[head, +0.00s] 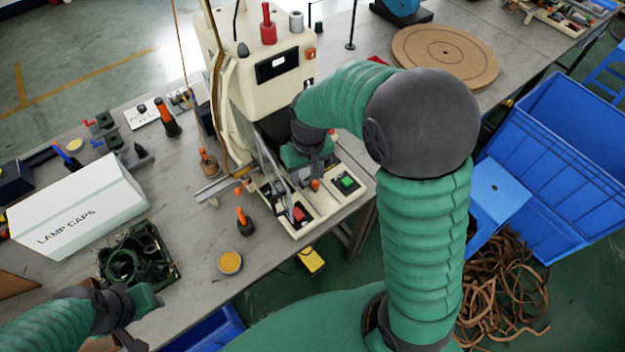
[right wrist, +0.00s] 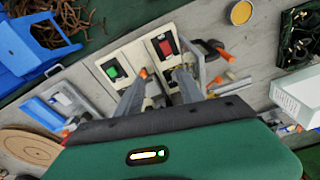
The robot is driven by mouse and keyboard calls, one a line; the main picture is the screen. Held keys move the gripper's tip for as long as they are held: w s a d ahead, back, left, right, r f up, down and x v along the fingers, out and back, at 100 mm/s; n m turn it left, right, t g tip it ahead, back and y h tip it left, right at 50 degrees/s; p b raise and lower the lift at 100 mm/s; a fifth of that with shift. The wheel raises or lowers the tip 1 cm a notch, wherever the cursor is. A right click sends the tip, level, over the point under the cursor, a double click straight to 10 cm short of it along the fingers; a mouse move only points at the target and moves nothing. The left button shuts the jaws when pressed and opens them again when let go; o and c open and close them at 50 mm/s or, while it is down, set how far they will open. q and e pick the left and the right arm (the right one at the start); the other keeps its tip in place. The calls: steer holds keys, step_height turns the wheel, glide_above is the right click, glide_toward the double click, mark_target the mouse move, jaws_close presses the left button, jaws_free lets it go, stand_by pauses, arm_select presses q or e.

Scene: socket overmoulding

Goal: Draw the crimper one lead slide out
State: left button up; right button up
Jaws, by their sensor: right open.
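The crimper (head: 272,72) is a cream machine standing on the bench, with a cream base carrying a red and a green button. A pale metal slide rail (head: 215,188) sticks out at the left of its base, with an orange knob (head: 239,189) by it. I cannot tell for sure which part is the lead slide. My right gripper (right wrist: 162,76) is open over the base, below the machine head; an orange knob (right wrist: 143,73) shows near one fingertip. Contact cannot be told. My left gripper (head: 138,322) is at the lower left, away from the crimper; its jaws are unclear.
A white lamp caps box (head: 78,208) and a tray of dark green parts (head: 138,258) lie left of the crimper. An orange-handled tool (head: 244,221) and a yellow-topped tin (head: 230,262) stand in front. Blue crates (head: 560,150) are at the right, off the bench.

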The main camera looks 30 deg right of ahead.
steer(key=w+d+f+g, duration=0.1)
steer(key=w+d+f, duration=0.1)
steer(key=w+d, duration=0.6)
glide_above(315, 181)
step_height(315, 181, down, 7)
steer(key=shift+m, duration=0.3)
steer(key=f, duration=0.6)
steer(key=f+p, duration=0.1)
steer(key=f, duration=0.2)
steer(key=shift+d+f, duration=0.25)
steer(key=shift+f, duration=0.1)
steer(key=shift+a, duration=0.4)
steer(key=shift+c, duration=1.3)
steer(key=c, duration=0.5)
arm_select(q)
steer(key=shift+s+d+r, duration=0.4)
steer(key=shift+d+r, duration=0.25)
steer(key=shift+d, duration=0.2)
arm_select(e)
steer(key=shift+s+d, duration=0.1)
steer(key=shift+d, duration=0.15)
jaws_close()
arm_select(q)
steer(key=shift+a, duration=0.2)
arm_select(e)
steer(key=shift+a, duration=0.15)
arm_select(q)
steer(key=shift+d, duration=0.1)
